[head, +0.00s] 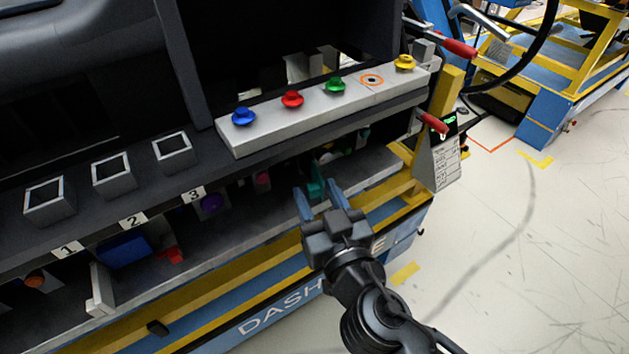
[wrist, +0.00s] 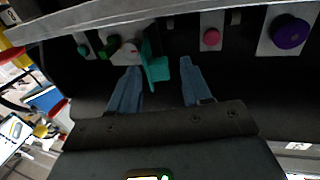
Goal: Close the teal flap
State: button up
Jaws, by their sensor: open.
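The teal flap (head: 315,184) stands out from the lower shelf's recess, below the button strip. Whether a finger touches the flap is unclear.
Above is a strip with blue (head: 243,117), red (head: 292,99), green (head: 335,84) and yellow (head: 404,62) buttons. A pink knob (wrist: 211,38) and a purple knob (wrist: 290,32) sit beside the flap. A white lever (head: 99,290) stands at left. Open floor lies at right.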

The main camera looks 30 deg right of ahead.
jog(key=shift+x, duration=1.15)
jog(key=c, duration=0.9)
